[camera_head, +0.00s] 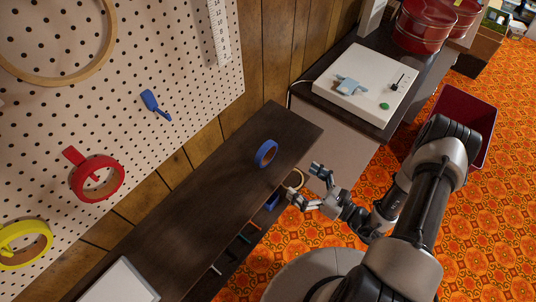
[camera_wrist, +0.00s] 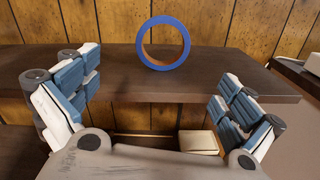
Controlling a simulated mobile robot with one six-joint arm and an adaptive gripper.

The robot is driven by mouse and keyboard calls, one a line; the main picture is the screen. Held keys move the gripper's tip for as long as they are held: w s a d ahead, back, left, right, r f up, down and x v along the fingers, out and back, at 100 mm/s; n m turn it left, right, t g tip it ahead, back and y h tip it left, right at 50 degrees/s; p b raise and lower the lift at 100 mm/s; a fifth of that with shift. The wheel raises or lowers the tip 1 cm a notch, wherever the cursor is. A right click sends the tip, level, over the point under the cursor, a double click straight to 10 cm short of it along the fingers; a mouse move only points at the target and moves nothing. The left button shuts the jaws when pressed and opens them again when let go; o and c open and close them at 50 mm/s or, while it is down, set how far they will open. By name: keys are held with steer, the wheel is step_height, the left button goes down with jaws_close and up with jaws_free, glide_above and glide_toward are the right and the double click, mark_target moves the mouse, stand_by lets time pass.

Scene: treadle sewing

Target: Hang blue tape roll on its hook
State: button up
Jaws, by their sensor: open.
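The blue tape roll (camera_head: 266,153) stands upright on its edge on the dark wooden shelf top, near the right end. In the wrist view the blue tape roll (camera_wrist: 163,43) shows as a ring ahead of my gripper, beyond the front edge. My gripper (camera_head: 303,186) is open and empty, just off the shelf's front edge and apart from the roll. The wrist view shows my gripper (camera_wrist: 156,102) with its two fingers wide apart. A blue hook (camera_head: 154,103) is on the pegboard and is empty. The roll's far side is hidden.
The pegboard (camera_head: 190,60) also holds a red roll (camera_head: 97,178), a yellow roll (camera_head: 24,243) and a wooden hoop (camera_head: 62,80). The shelf top (camera_head: 190,206) is bare between the roll and a white object (camera_head: 120,284). A white machine (camera_head: 362,85) stands on the counter beyond.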

steer(key=b, duration=0.2)
glide_toward(267, 159)
steer(key=a+r, duration=0.1)
steer(key=w+a+r, duration=0.2)
steer(key=a+r, duration=0.1)
steer(key=shift+w+d+r+b+x, duration=0.15)
steer(key=shift+b+x, duration=0.15)
steer(key=shift+x, duration=1.1)
steer(key=shift+w+d+r+b+x, duration=0.1)
steer(key=shift+b+x, duration=0.15)
steer(key=shift+x, duration=1.2)
steer(key=shift+c, duration=0.5)
steer(key=c, duration=1)
